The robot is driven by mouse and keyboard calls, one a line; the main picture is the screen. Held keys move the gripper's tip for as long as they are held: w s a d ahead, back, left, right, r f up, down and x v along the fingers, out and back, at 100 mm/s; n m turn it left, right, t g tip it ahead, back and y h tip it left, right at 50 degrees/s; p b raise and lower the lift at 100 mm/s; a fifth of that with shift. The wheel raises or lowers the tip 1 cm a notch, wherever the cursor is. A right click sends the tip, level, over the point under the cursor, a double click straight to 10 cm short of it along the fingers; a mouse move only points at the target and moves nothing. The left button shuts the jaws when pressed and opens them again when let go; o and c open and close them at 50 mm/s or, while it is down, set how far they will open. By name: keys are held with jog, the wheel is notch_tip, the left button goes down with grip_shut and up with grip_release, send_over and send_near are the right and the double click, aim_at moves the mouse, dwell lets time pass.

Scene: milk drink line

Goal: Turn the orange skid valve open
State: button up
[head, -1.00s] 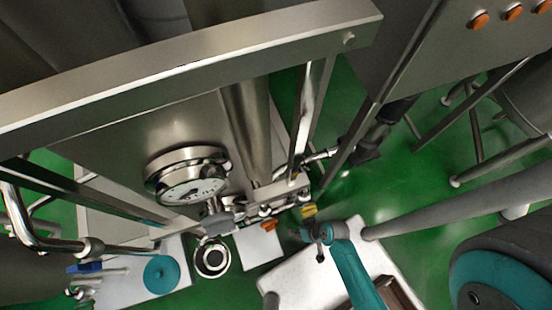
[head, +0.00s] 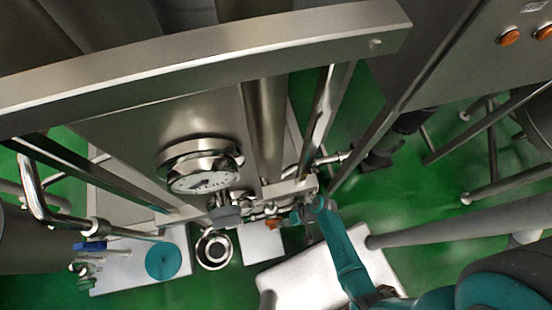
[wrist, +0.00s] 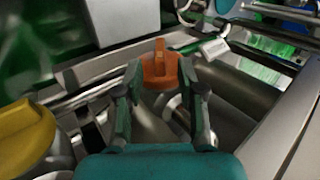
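The orange skid valve (wrist: 160,74) is a round cap with a raised upright tab, seen in the upper middle of the wrist view. In the head view a small part of the orange valve (head: 272,224) shows below the pipework, left of my gripper (head: 316,204). In the wrist view my gripper (wrist: 161,82) is open, with one finger on each side of the orange valve. I cannot tell whether the fingertips reach around it or touch it. The tab appears to stand in line with the view, between the fingers.
A yellow valve (wrist: 24,135) sits close at the left in the wrist view. Steel pipes and a frame rail (head: 200,62) surround the spot. A pressure gauge (head: 202,168) stands left of it. A blue valve handle (head: 90,246) is far left. Green floor lies below.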

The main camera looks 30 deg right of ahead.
aim_at(271, 230)
jog(key=shift+x, duration=3)
grip_shut()
